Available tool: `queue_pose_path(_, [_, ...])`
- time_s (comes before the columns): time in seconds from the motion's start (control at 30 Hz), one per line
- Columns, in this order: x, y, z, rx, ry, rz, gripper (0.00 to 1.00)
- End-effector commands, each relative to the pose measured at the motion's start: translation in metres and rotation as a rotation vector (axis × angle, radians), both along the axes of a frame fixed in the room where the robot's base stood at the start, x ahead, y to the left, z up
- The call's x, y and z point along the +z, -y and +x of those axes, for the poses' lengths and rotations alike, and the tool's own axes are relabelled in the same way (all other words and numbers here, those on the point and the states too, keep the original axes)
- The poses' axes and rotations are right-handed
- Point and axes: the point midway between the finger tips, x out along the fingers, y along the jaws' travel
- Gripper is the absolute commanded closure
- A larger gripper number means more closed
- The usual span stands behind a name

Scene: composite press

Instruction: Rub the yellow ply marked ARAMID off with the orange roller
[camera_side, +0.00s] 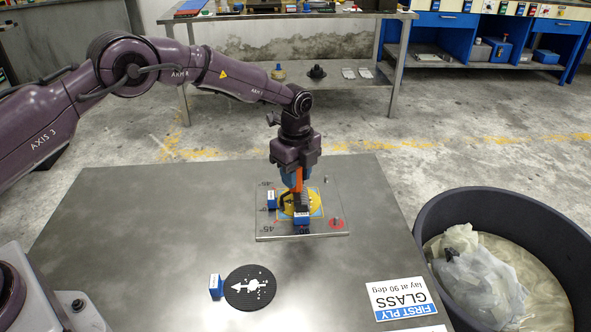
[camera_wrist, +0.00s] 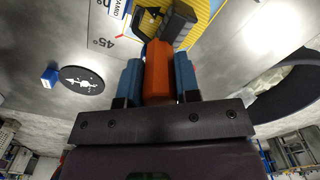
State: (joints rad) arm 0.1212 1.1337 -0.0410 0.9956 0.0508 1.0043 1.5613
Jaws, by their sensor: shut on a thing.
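My gripper (camera_side: 291,178) is shut on the orange handle of the roller (camera_wrist: 157,75), with a blue finger on each side in the wrist view. The roller's dark head (camera_wrist: 178,24) is over the yellow ply (camera_side: 315,203), which also shows in the wrist view (camera_wrist: 209,14). I cannot tell whether the head presses on it. The ply lies on the grey plate (camera_side: 262,229), partly hidden by my gripper and the roller. A blue-and-white block marked ARAMID (camera_wrist: 118,8) is at the top of the wrist view, beside the ply.
Blue blocks (camera_side: 271,199) (camera_side: 302,220) stand on the plate, near a red round mark (camera_side: 336,223). A black disc (camera_side: 245,298) with a white arrow and specks lies in front, beside another blue block (camera_side: 215,287). A FIRST PLY GLASS card (camera_side: 401,298) and a black bin (camera_side: 448,213) are right.

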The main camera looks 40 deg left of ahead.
Motion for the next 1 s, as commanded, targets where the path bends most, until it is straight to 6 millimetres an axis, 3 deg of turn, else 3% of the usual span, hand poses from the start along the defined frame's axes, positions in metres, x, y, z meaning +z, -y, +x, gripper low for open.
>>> queue_pose_path(1.0, [0.001, -0.026, 0.026, -0.003, -0.01, -0.004, 0.96])
